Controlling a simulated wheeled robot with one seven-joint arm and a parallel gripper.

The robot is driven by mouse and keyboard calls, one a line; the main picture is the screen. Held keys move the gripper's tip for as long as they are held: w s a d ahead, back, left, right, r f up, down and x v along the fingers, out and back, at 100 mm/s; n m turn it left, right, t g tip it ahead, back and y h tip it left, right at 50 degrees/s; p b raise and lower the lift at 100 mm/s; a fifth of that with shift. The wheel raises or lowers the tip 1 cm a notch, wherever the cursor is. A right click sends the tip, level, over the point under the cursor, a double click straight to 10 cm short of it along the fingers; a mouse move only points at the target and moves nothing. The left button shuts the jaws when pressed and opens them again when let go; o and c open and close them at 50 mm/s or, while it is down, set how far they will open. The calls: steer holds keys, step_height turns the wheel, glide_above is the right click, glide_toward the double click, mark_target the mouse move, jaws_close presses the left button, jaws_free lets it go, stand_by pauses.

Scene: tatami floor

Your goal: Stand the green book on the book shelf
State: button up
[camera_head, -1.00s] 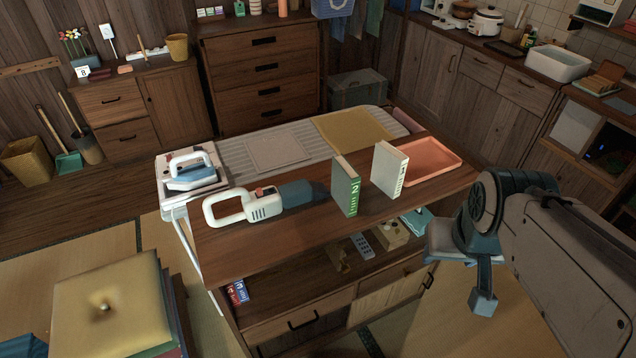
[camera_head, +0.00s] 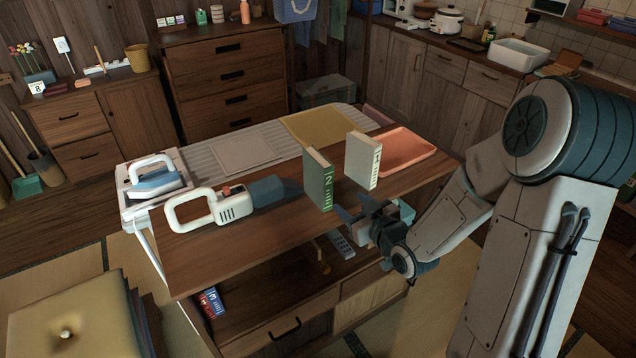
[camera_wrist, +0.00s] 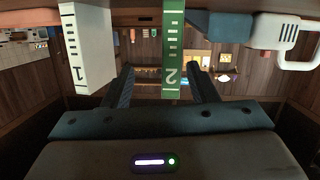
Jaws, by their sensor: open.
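The green book (camera_head: 319,180), marked 2, stands upright on the wooden table (camera_head: 250,240), near its front edge. A white book (camera_head: 361,161), marked 1, stands upright to its right, apart from it. My gripper (camera_head: 351,203) is open and empty just in front of the two books, fingers toward the green one. In the upside-down wrist view, the green book's spine (camera_wrist: 172,50) shows beyond the gap between my fingers (camera_wrist: 160,85), nearer one finger. The white book (camera_wrist: 88,50) lies outside the other finger. I cannot tell which piece of furniture is the book shelf.
A white and blue handheld vacuum (camera_head: 228,205) lies left of the books, and an iron (camera_head: 155,178) is farther left. A coral tray (camera_head: 408,152) lies to the right. Small books (camera_head: 210,303) are on the shelf below the tabletop. A yellow cushion (camera_head: 65,320) is front left.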

mark_target(328, 185)
steer(key=w+a+t+y+p, duration=0.1)
steer(key=w+a, duration=0.2)
steer(key=w+a+y, duration=0.1)
steer(key=w+a, duration=0.2)
steer(key=w, duration=0.1)
steer(key=shift+w+a+r+m+t+p, duration=0.2)
steer(key=shift+a+m+t+p, duration=0.1)
steer(key=shift+t+p, duration=0.1)
steer(key=shift+p+x, duration=0.65)
steer(key=shift+x, duration=1.5)
steer(key=shift+f, duration=0.15)
jaws_close()
